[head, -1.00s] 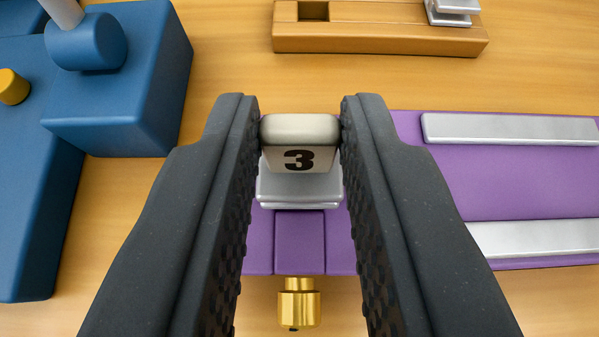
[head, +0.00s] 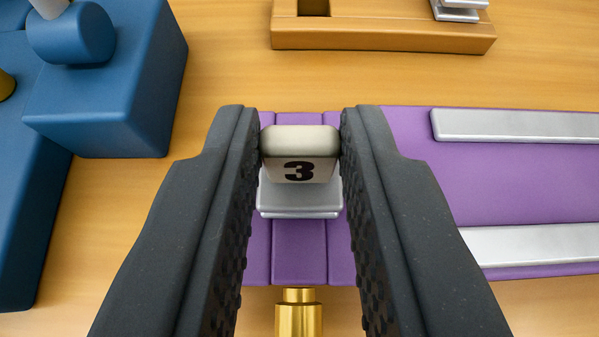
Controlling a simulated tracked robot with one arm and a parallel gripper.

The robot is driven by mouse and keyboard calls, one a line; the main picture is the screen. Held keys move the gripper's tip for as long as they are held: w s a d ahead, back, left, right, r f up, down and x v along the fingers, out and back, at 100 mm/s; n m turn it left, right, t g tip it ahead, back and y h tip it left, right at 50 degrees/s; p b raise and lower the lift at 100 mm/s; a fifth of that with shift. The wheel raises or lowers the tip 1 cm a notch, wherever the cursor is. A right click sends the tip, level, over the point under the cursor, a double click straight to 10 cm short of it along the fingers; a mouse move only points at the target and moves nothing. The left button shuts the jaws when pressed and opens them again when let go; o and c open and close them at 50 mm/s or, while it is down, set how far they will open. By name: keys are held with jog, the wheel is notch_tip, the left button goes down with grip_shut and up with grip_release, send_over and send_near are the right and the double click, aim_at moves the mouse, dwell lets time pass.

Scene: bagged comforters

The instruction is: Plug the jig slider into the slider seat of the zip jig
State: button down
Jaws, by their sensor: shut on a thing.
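My gripper (head: 300,145) is shut on the jig slider (head: 299,170). The slider has a cream top block marked with a black 3 and a silver plate below (head: 299,198). It sits between both fingertips and looks upright. The purple zip jig (head: 410,190) lies below, with two silver rails (head: 520,126) on its right part. The slider is over the left end of the jig, above a purple channel (head: 299,250) between two seams. The slider hides part of that channel, so I cannot tell whether its plate touches the jig. A brass knob (head: 299,315) sticks out at the jig's front.
A blue machine-like body (head: 110,90) stands at the left. A wooden holder (head: 385,36) with a square slot lies at the back, with another silver piece (head: 460,10) on its right end. Bare wooden table lies between them.

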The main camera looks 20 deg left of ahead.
dwell(0.3)
jog(key=c, duration=0.6)
grip_release()
jog(key=shift+o, duration=0.2)
jog(key=shift+s+r, duration=0.1)
jog(key=s+r, duration=0.2)
jog(key=s+d+r, duration=0.1)
jog(key=s+r, duration=0.1)
jog(key=shift+d+r, duration=0.1)
dwell(0.8)
jog(key=shift+s, duration=0.1)
